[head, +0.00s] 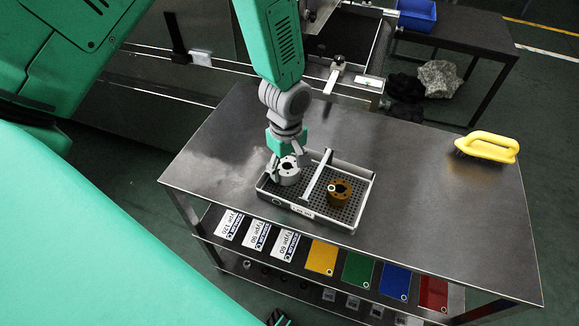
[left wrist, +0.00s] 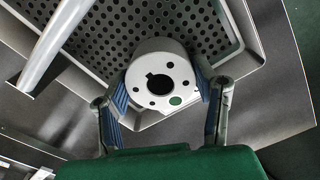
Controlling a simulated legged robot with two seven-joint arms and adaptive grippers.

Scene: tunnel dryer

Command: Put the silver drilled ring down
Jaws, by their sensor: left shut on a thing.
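The silver drilled ring (head: 288,175) is in the left part of a perforated tray (head: 352,222) on the steel table. In the left wrist view the ring (left wrist: 181,92) shows its keyed centre bore, several small holes and a green dot. My left gripper (head: 284,166) is shut on the ring, with one finger on each side of it in the left wrist view (left wrist: 163,105). I cannot tell whether the ring's underside touches the tray floor. My right gripper is not in view.
A brown drilled ring (head: 339,192) stands in the tray's right part, beyond the tray's handle bar (head: 318,174). A yellow brush (head: 487,147) lies at the table's right. Coloured and white cards (head: 321,257) lie on the shelf below. The table between tray and brush is clear.

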